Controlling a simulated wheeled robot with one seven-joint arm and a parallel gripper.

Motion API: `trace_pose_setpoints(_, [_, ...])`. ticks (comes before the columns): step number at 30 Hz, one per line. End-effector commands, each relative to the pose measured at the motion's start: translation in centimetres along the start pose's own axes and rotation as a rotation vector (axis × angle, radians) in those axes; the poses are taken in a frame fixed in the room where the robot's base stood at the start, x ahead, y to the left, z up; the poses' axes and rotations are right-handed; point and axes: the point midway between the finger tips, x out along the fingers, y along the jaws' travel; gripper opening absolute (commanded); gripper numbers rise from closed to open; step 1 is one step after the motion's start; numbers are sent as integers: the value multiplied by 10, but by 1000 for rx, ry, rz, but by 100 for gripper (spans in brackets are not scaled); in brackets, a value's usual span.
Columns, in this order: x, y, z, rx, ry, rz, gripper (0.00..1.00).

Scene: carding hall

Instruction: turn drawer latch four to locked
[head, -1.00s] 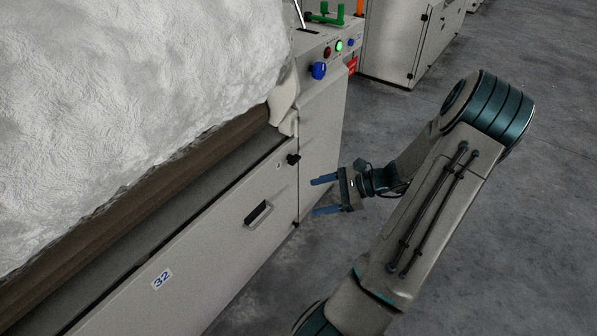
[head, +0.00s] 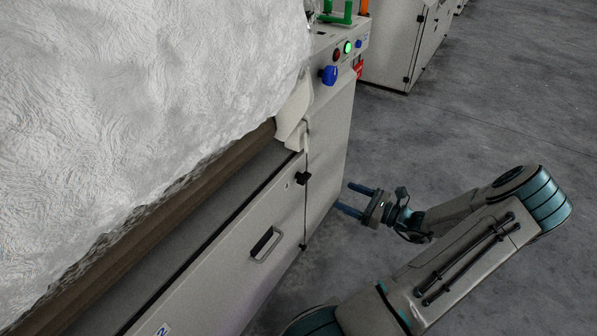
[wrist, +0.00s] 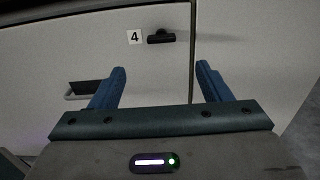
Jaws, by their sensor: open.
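Drawer latch four is a small black handle at the upper right corner of the drawer front (head: 215,262). It shows as a dark knob (head: 303,178) in the head view. In the wrist view the latch (wrist: 161,37) lies as a roughly horizontal black bar, right of a white label "4" (wrist: 134,37). My gripper (head: 345,197) is open and empty, right of the latch and apart from it, fingers pointing at the machine. In the wrist view the gap between my fingertips (wrist: 162,68) lies below the latch in the picture.
A recessed drawer handle (head: 265,244) sits below and left of the latch. A large white fibre mass (head: 130,110) bulges over the drawer. A control panel with a blue knob (head: 328,75) and lit green button (head: 347,47) is above. Open grey floor (head: 480,130) lies to the right.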

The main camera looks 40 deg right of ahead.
Motion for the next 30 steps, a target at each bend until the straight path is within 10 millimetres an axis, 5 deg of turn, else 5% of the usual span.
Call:
trace_pose_setpoints(7, [22,-1,-2,1,-4,-4,71])
trace_pose_setpoints(21, [116,0,-3,1,-2,-1,71])
trace_pose_setpoints(30, [137,-1,-1,1,-1,-2,71])
